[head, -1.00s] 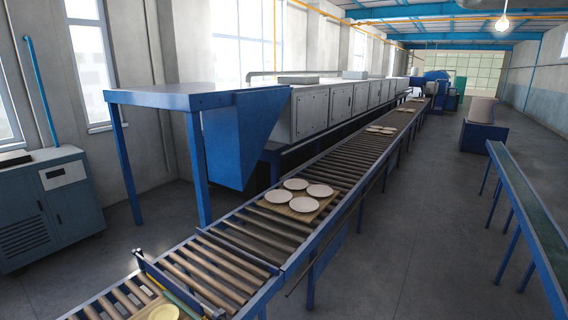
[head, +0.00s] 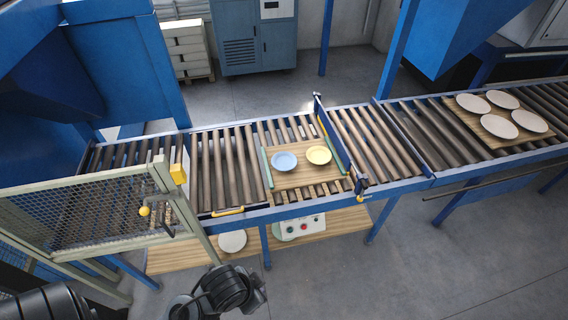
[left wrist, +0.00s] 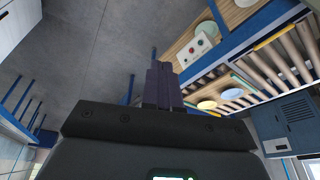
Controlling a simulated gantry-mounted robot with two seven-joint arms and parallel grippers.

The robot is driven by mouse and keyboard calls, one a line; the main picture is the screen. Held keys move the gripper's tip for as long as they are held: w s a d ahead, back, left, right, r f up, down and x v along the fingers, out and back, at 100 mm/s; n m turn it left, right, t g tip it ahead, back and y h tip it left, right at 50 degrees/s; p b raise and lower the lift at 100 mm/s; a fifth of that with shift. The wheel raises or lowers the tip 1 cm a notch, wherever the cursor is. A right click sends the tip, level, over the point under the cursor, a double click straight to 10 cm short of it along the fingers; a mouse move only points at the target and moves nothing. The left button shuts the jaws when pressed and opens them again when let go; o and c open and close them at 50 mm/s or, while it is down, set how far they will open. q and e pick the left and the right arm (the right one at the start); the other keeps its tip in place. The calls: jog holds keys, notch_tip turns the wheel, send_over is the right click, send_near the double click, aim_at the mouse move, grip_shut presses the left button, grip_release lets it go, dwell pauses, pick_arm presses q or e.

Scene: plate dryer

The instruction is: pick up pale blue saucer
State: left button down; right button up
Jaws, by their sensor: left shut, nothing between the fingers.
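The pale blue saucer (head: 284,161) lies flat on a wooden board (head: 292,178) on the roller conveyor, in the middle of the head view. A yellow saucer (head: 318,155) lies to its right on the same board. The left wrist view also shows the pale blue saucer (left wrist: 207,105) and the yellow saucer (left wrist: 232,93), small and to the right. My left gripper (left wrist: 163,72) is shut and empty, well apart from the saucer. Dark parts of my arms show at the bottom of the head view, with no fingers clearly visible. My right gripper is not in view.
A blue crossbar (head: 332,140) stands right of the board. A mesh guard (head: 90,212) covers the conveyor's left part. Below are a wooden shelf (head: 180,258) with a white plate (head: 232,241) and a button box (head: 299,226). Several pale plates (head: 500,123) lie farther right.

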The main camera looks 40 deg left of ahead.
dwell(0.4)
pick_arm(q)
jog(key=c, duration=1.5)
grip_release()
jog(key=shift+c, duration=0.2)
